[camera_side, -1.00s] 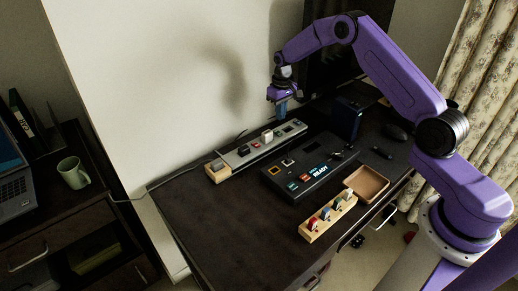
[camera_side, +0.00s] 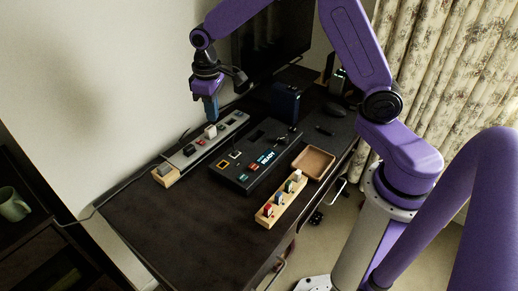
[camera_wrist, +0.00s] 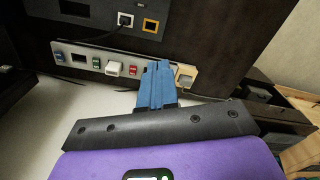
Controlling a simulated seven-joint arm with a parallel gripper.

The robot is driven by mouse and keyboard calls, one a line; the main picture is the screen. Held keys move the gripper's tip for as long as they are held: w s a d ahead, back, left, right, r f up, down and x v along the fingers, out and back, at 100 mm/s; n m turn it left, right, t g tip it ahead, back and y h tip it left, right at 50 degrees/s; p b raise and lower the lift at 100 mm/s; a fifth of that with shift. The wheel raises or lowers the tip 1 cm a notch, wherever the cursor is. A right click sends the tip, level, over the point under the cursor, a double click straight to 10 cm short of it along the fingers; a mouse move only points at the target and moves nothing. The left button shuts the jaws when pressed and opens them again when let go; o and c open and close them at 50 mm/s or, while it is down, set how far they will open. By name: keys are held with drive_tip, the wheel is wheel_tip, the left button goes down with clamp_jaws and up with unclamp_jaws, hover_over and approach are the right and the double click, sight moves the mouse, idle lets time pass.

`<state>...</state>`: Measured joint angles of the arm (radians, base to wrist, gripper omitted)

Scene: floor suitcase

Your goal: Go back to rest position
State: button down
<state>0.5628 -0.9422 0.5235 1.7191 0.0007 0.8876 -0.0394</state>
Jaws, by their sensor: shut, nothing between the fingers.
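My gripper (camera_side: 211,112) hangs with its blue fingers pointing down over the grey strip (camera_side: 222,134) at the wall side of the desk. Its fingers are together with nothing between them. In the side view the fingertips appear just above a white block on the strip; the exact gap cannot be told. In the wrist view my shut blue fingers (camera_wrist: 157,82) overlap the strip (camera_wrist: 86,60) in the picture, near its pale end block (camera_wrist: 186,75).
A black console (camera_side: 235,175) with a lit READY screen stands beside the strip. A wooden rack (camera_side: 270,218) with coloured pieces and a brown tray (camera_side: 314,163) lie nearer the drawers. A dark blue box (camera_side: 285,103) and monitor (camera_side: 268,45) stand behind. The desk's front left is clear.

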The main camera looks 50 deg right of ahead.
drive_tip(key=s+a+r+n, duration=0.2)
drive_tip(key=s+r, duration=0.1)
drive_tip(key=s, duration=0.6)
drive_tip(key=s+a+r+n, duration=0.1)
drive_tip(key=s+r+n, duration=0.15)
drive_tip(key=s, duration=0.65)
drive_tip(key=s+d+n, duration=0.3)
drive_tip(key=s+d, duration=0.2)
drive_tip(key=s, duration=0.9)
drive_tip(key=shift+d, duration=0.15)
drive_tip(key=shift+w+r, duration=0.15)
